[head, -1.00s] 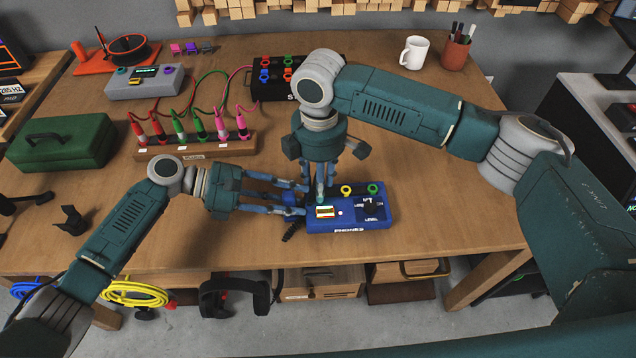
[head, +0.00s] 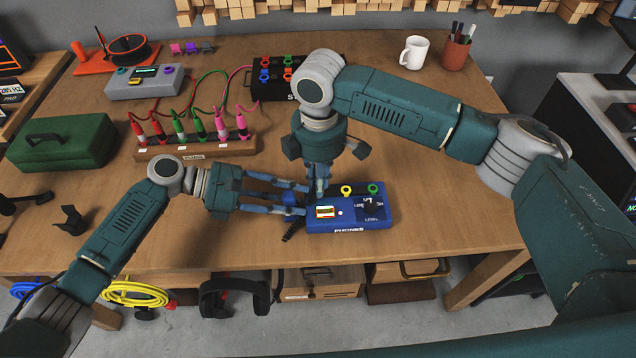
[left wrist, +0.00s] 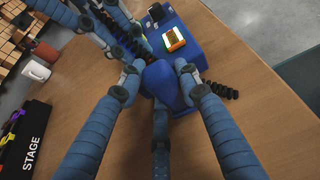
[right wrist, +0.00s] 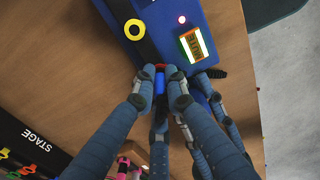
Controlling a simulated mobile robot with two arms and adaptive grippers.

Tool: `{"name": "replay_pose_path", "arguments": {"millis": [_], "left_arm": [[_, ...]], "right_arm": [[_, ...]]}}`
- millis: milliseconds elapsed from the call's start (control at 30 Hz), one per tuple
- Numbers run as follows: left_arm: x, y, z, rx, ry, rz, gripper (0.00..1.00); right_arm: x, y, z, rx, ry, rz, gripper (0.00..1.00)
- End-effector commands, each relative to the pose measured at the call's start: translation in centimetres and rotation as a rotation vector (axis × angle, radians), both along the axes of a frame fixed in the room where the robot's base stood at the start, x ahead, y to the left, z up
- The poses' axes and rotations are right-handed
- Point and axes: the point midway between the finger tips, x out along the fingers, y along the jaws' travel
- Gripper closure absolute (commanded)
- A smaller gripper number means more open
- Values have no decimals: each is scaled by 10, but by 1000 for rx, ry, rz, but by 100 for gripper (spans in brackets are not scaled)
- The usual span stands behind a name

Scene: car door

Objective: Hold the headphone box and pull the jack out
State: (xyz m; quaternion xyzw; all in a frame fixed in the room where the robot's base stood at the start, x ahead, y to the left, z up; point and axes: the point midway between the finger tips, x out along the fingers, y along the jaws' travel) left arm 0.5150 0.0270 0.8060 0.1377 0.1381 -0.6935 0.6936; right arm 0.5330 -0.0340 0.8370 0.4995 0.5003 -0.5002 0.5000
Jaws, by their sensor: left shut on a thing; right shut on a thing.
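The blue headphone box (head: 350,222), marked PHONES, sits near the table's front edge; it also shows in the left wrist view (left wrist: 185,58) and right wrist view (right wrist: 172,22). My left gripper (head: 300,198) reaches in from the left and is shut on the box's blue left end (left wrist: 165,82). My right gripper (head: 321,190) points down at the box's upper left corner. It is shut on the jack, a slim blue piece with a red end (right wrist: 160,78) between its fingertips. The fingers hide most of the jack, and I cannot tell whether it is still in its socket.
A black coiled cable (head: 293,231) shows at the box's left. Behind stand a wooden rack of coloured plugs (head: 195,145), a black STAGE box (head: 270,85) and a green case (head: 62,142). The table right of the box is clear.

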Motion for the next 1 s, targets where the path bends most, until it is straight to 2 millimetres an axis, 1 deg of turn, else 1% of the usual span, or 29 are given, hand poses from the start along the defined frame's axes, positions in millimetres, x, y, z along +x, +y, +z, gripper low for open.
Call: {"name": "replay_pose_path", "arguments": {"millis": [167,1000], "left_arm": [[0,0,0,1,1,0,100],[0,1,-1,2,1,1,100]], "right_arm": [[0,0,4,1,-1,0,100],[0,0,37,1,-1,0,100]]}}
